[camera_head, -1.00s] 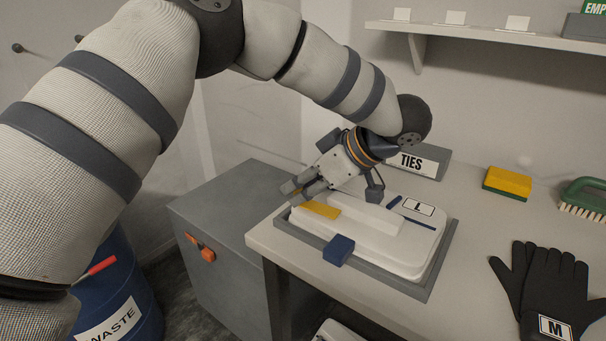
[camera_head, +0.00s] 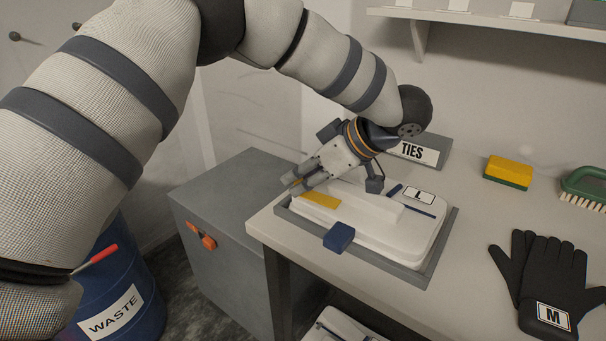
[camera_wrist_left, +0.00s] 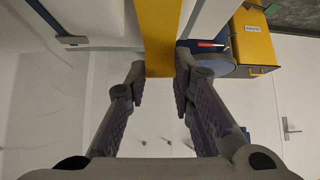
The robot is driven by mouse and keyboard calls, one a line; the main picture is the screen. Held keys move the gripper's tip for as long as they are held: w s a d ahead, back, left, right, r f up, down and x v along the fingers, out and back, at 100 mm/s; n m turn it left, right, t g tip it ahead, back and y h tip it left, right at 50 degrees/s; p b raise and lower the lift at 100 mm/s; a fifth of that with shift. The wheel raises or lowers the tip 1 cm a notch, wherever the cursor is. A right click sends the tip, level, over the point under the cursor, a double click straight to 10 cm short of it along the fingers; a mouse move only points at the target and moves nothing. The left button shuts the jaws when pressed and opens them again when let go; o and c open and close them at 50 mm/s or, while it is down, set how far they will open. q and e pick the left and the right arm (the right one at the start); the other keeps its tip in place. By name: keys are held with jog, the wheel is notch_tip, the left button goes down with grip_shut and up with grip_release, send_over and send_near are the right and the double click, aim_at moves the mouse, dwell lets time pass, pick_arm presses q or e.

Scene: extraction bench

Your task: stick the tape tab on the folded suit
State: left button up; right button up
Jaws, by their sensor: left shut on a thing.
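The folded suit (camera_head: 412,232) is a white stack with an "L" label, lying on a grey tray (camera_head: 436,262) near the bench's left end. The yellow tape tab (camera_head: 322,200) lies at the suit's left side. My left gripper (camera_head: 292,184) reaches over that side from behind, fingers pointing left. In the left wrist view, the yellow tab (camera_wrist_left: 158,38) runs between the fingers of my left gripper (camera_wrist_left: 158,76), which is shut on it. White suit surfaces show on both sides of the tab. Whether the tab is pressed flat cannot be told. My right gripper is out of view.
Behind stands a "TIES" holder (camera_head: 444,150). To the right are a yellow-green sponge (camera_head: 508,171), a brush (camera_head: 586,185) and black gloves (camera_head: 545,282). A blue waste drum (camera_head: 140,285) stands left, below the bench.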

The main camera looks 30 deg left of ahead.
pick_arm(q)
jog(key=shift+f, duration=0.5)
dwell(1.0)
jog(key=o, duration=0.8)
jog(key=v, duration=1.2)
